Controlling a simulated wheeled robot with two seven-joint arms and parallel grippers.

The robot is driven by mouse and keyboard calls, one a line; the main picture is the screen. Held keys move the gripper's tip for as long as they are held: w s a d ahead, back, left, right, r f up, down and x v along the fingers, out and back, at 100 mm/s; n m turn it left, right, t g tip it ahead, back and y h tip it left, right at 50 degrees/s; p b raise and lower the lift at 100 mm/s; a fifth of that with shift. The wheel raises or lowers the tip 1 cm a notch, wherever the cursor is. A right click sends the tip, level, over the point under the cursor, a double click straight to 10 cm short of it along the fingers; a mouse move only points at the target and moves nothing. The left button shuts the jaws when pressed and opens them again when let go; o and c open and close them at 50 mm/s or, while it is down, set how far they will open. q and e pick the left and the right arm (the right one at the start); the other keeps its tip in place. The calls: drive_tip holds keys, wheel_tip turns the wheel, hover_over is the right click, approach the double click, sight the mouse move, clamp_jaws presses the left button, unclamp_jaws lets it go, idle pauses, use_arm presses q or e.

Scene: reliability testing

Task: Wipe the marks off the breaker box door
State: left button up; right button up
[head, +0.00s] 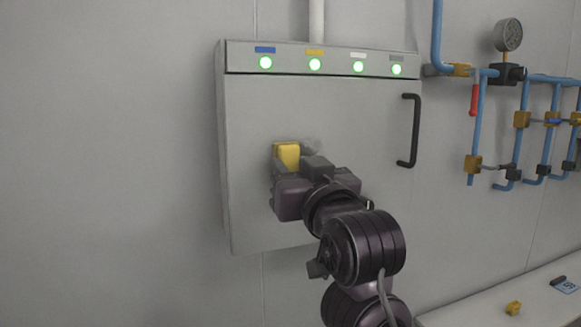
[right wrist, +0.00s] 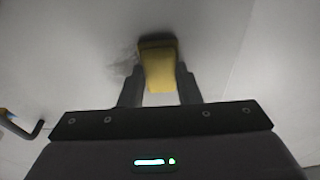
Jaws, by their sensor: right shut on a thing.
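The breaker box door (head: 340,110) is a grey panel on the wall with a black handle (head: 411,130) at its right. My right gripper (head: 290,163) is shut on a yellow sponge (head: 287,155), in front of the door's left-middle part. In the right wrist view the sponge (right wrist: 158,66) sits between the two fingers (right wrist: 158,90), its far end at the door surface. A dark smudge (head: 311,145) shows on the door just right of the sponge; it also shows beside the sponge in the right wrist view (right wrist: 128,64). My arm hides the lower middle of the door. My left gripper is not in view.
Above the door is a strip with green lights (head: 315,65) and coloured labels. Blue pipes (head: 518,130) with a gauge (head: 508,35) and a red lever (head: 474,100) are on the wall at right. A ledge (head: 470,315) at lower right holds a small yellow piece (head: 513,308).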

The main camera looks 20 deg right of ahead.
drive_tip(key=shift+d, duration=0.5)
drive_tip(key=d+p, duration=0.1)
drive_tip(key=d, duration=0.1)
drive_tip(key=d+p, duration=0.1)
drive_tip(key=d, duration=0.1)
drive_tip(key=shift+w+d+r, duration=0.15)
drive_tip(key=shift+d, duration=0.2)
drive_tip(key=shift+a+p, duration=0.55)
drive_tip(key=shift+a, duration=2.6)
drive_tip(key=shift+d, duration=3.85)
drive_tip(key=shift+a, duration=3.85)
